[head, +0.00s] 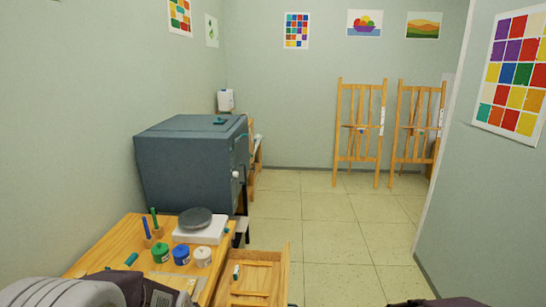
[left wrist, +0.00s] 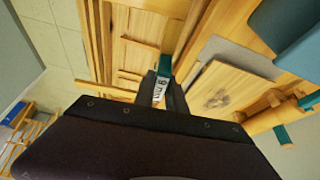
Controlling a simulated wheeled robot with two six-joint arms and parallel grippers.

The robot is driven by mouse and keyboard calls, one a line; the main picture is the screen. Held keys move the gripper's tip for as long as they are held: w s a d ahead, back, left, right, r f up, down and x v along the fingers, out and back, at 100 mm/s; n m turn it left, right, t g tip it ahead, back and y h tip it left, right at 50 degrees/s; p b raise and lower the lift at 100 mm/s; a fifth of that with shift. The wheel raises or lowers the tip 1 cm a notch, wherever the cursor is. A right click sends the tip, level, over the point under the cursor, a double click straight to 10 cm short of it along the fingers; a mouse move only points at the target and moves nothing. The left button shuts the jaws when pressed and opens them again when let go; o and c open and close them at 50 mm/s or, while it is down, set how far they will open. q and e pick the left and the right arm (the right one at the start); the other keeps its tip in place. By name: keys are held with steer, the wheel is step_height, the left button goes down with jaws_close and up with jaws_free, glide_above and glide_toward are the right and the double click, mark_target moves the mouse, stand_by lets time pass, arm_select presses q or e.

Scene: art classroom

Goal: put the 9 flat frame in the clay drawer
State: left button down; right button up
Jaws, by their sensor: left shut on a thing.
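In the left wrist view my left gripper (left wrist: 162,84) is shut on a small piece with a white label (left wrist: 158,92); the label shows a 9 and small print, so I take it as the 9 flat frame. Most of it is hidden by the jaws. A teal strip (left wrist: 174,35) lies just beyond the fingertips. A wooden drawer with dividers (head: 258,288) stands pulled out from the table in the head view; its inside (left wrist: 135,55) also shows beyond the gripper in the left wrist view. I cannot read a clay label on it. My right gripper is not in view.
The wooden table (head: 115,240) holds a white scale (head: 200,228), green, blue and white paint jars (head: 181,255), and upright pegs (head: 155,224). A dark kiln-like box (head: 190,155) stands behind it. Easels (head: 360,130) stand far off. The tiled floor on the right is clear.

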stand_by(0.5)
arm_select(q)
steer(key=shift+s+f+m, duration=0.15)
steer(key=shift+s+m, duration=0.15)
steer(key=shift+s, duration=0.2)
steer(key=shift+m+h, duration=0.4)
steer(key=shift+m, duration=0.4)
steer(key=w+r, duration=0.1)
steer(key=w, duration=0.1)
steer(key=w+r, duration=0.1)
steer(key=w, duration=0.1)
steer(key=w+r, duration=0.1)
steer(key=r, duration=0.1)
steer(key=shift+w, duration=0.4)
steer(key=w+a+r+b, duration=0.1)
steer(key=w+a+r, duration=0.25)
steer(key=w, duration=0.45)
steer(key=w+a+f+n+b, duration=0.1)
steer(key=w+a+f, duration=0.1)
steer(key=a, duration=0.4)
steer(key=w+a+f+n+b, duration=0.1)
steer(key=w+a+f, duration=0.1)
steer(key=a, duration=0.5)
steer(key=shift+w+a+y, duration=0.2)
steer(key=shift+w+y, duration=0.1)
steer(key=shift+y, duration=0.1)
